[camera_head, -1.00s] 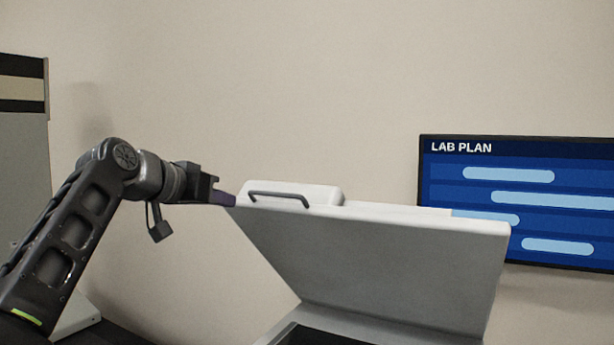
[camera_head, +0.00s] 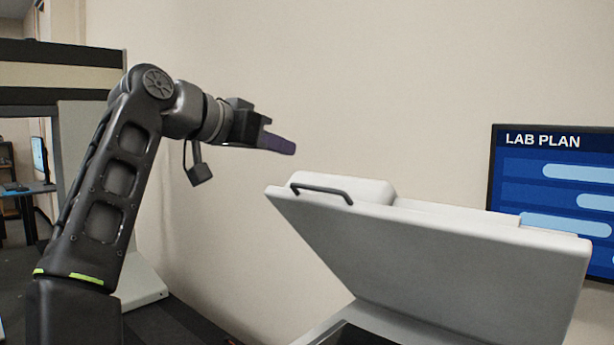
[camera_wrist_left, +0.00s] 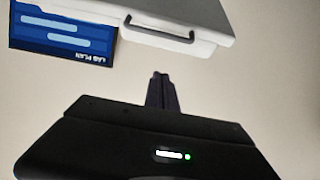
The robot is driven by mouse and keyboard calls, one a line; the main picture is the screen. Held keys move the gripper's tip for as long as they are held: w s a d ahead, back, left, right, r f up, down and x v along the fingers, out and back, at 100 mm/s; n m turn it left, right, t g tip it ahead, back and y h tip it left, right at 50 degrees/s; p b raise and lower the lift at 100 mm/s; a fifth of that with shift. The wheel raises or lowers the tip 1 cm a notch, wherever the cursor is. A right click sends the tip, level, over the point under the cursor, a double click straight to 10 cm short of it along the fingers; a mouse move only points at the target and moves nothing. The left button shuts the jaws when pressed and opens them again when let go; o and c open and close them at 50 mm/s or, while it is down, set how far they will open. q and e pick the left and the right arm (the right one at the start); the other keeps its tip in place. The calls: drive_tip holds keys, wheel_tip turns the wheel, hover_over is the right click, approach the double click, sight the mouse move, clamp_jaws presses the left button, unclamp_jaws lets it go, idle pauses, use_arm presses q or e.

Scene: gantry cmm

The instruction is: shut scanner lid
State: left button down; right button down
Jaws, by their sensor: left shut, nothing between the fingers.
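The scanner lid (camera_head: 440,255) is a light grey panel that stands tilted open above the scanner base (camera_head: 352,334). My left gripper (camera_head: 290,148) is shut and empty. It is above and a little left of the handle in the head view, apart from the lid. In the left wrist view the closed fingertips (camera_wrist_left: 160,76) show against the wall, with the lid (camera_wrist_left: 200,12) and its handle (camera_wrist_left: 162,28) beyond them. My right gripper is not in view.
A wall screen reading LAB PLAN (camera_head: 560,190) hangs behind the lid at the right. A grey and black machine frame (camera_head: 70,75) stands at the left behind my left arm. The space between the gripper and the wall looks clear.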

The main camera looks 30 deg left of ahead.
use_arm(q)
drive_tip(key=p, duration=0.2)
hover_over(308, 186)
drive_tip(key=w, duration=0.2)
drive_tip(key=f, duration=0.3)
drive_tip(key=shift+s+d, duration=0.2)
drive_tip(key=shift+s, duration=0.05)
drive_tip(key=shift+s+a+f+b, duration=0.2)
drive_tip(key=shift+s+f+b, duration=0.1)
drive_tip(key=shift+s+f, duration=0.9)
drive_tip(key=shift+f, duration=0.3)
